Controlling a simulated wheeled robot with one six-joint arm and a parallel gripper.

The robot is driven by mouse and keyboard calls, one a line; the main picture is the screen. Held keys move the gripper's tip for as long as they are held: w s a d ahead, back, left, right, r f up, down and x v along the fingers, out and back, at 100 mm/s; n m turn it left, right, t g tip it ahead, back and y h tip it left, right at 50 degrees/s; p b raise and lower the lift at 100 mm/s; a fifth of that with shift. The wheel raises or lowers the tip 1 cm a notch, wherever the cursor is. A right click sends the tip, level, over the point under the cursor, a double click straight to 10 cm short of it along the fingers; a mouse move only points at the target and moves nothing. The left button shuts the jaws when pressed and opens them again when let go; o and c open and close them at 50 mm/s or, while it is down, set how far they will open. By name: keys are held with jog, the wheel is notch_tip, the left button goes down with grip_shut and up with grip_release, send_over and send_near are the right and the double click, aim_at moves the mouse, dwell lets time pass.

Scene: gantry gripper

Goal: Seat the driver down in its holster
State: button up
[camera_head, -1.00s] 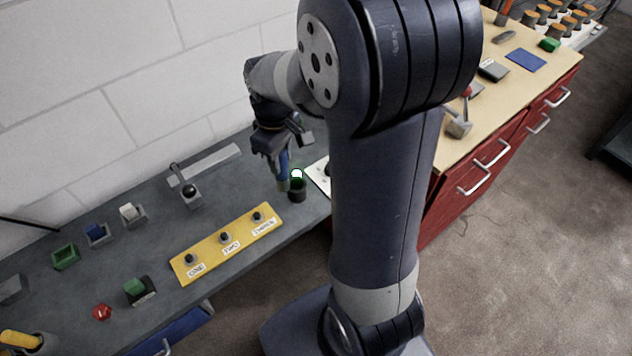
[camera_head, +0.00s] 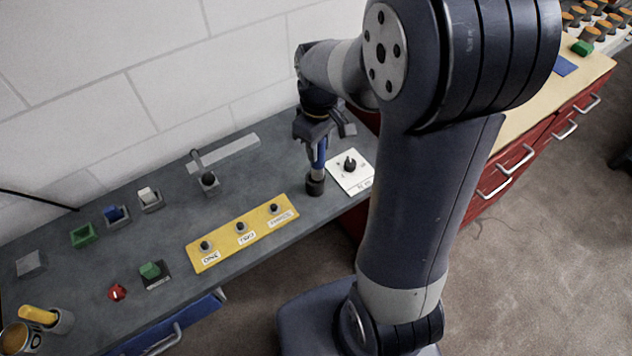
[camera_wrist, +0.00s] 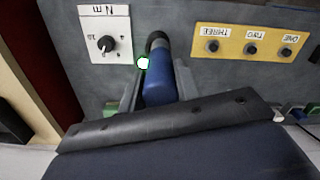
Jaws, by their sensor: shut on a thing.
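The driver (camera_head: 319,156) has a blue handle and a grey lower part. My gripper (camera_head: 318,146) is shut on its handle and holds it nearly upright. The holster (camera_head: 315,187) is a short dark cup on the grey bench. The driver's lower end meets the holster's mouth; I cannot tell how deep it reaches. In the wrist view the blue handle (camera_wrist: 159,86) lies between the fingers of my gripper (camera_wrist: 158,88). The holster's dark rim (camera_wrist: 155,36) shows beyond it, partly hidden by the driver.
A white dial panel (camera_head: 351,172) is close right of the holster. A yellow button panel (camera_head: 222,255) lies to the left and nearer the bench's front edge. A grey lever unit (camera_head: 209,183) stands further left. A small white spot with a green edge (camera_wrist: 143,63) shows beside the driver.

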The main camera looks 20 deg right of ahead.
jog(key=shift+w+f+m+b, duration=0.7)
jog(key=shift+w+f, duration=0.2)
jog(key=shift+f, duration=0.15)
jog(key=shift+f+b, duration=2.1)
jog(key=shift+f, duration=0.8)
dwell(0.6)
jog(key=o, duration=1.2)
jog(key=shift+r, duration=0.15)
notch_tip(320, 180, up, 11)
jog(key=shift+f+b, duration=0.15)
jog(key=shift+b, duration=0.25)
